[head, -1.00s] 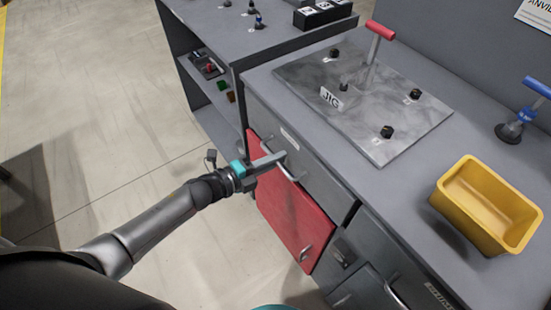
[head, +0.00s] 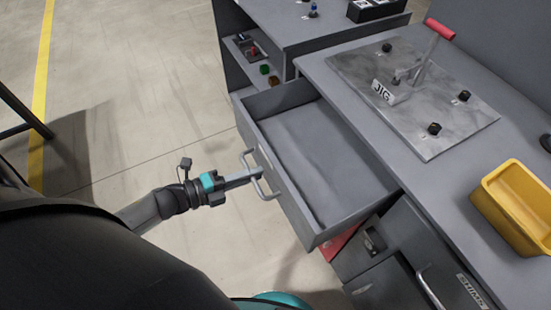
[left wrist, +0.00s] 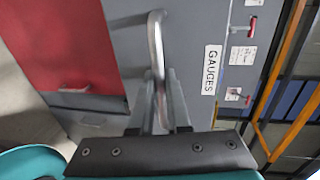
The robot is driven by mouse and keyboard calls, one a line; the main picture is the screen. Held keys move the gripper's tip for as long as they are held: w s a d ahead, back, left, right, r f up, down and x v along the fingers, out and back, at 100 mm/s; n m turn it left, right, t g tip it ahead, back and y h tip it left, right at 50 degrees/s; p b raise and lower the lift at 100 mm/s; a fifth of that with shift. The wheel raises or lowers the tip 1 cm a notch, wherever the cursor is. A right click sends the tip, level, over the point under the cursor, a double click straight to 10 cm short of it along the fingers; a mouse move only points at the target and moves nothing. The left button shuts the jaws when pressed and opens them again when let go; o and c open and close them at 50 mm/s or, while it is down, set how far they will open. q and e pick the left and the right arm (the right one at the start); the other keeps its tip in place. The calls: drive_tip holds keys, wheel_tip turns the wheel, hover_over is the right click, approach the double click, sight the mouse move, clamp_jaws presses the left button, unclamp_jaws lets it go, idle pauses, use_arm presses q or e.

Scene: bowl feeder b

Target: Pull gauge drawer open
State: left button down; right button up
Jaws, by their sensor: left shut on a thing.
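The gauge drawer (head: 316,150) is pulled out from the grey bench in the head view. Its inside looks empty, with a bare grey floor. Its bar handle (head: 263,190) is on the front face. My left gripper (head: 256,174) is shut on this handle. In the left wrist view, the gripper's fingers (left wrist: 161,105) close around the metal handle (left wrist: 156,45), beside a white label reading GAUGES (left wrist: 211,70) on the drawer front. I do not see my right gripper in either view.
A steel jig plate (head: 415,95) with a red-handled clamp and a yellow bin (head: 514,205) stand on the bench top. A red door (head: 340,241) is partly hidden below the drawer. The SHIMS drawer (head: 430,255) is at the lower right.

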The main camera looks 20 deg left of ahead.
use_arm(q)
drive_tip(key=f+v, duration=0.2)
drive_tip(key=v, duration=0.8)
drive_tip(key=shift+s+a, duration=0.2)
drive_tip(key=c, duration=0.9)
unclamp_jaws()
drive_tip(key=v, duration=1.5)
drive_tip(key=shift+s+f, duration=0.1)
drive_tip(key=shift+s, duration=0.05)
drive_tip(key=shift+f, duration=0.1)
